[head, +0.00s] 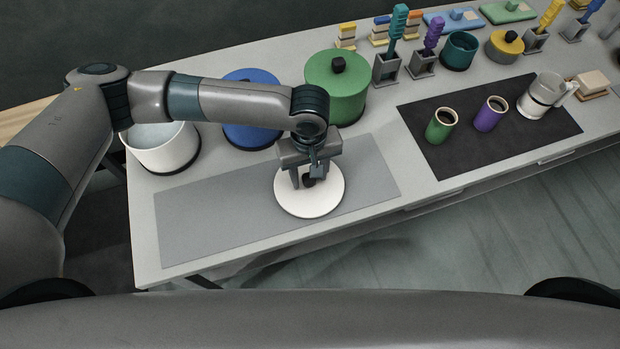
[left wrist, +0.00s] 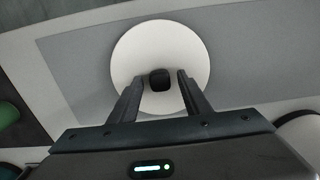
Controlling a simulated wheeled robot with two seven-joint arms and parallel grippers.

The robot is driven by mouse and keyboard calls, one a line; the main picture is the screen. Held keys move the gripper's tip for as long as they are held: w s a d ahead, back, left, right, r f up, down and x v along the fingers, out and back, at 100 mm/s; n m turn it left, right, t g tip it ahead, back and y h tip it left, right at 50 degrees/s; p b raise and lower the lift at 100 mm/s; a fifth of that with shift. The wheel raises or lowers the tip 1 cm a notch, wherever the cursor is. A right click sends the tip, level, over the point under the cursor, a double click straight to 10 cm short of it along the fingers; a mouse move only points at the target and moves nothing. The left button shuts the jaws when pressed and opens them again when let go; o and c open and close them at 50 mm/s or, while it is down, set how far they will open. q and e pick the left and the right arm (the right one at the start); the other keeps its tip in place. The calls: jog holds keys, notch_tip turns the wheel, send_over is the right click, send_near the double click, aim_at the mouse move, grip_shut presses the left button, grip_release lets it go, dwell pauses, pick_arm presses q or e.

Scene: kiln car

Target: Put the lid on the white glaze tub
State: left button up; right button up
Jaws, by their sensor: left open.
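The white glaze tub (head: 166,154) stands open at the left end of the table, partly behind my left arm. A round white lid (head: 318,205) with a dark knob lies on the grey mat. My left gripper (head: 308,182) is over the lid, pointing down, with its fingers open. In the left wrist view, the lid (left wrist: 188,48) fills the middle, and its black knob (left wrist: 160,79) sits between the two fingertips (left wrist: 155,80), with a gap on each side. My right gripper is not in view.
A blue tub (head: 244,133) and a green lidded tub (head: 345,92) stand behind the grey mat (head: 200,222). To the right, a dark mat (head: 463,157) holds a green cup (head: 440,127), a purple cup (head: 489,116) and a white mug (head: 538,98). The grey mat is clear left of the lid.

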pick_arm(q)
jog(key=shift+p, duration=0.85)
dwell(0.7)
dwell(0.3)
grip_shut()
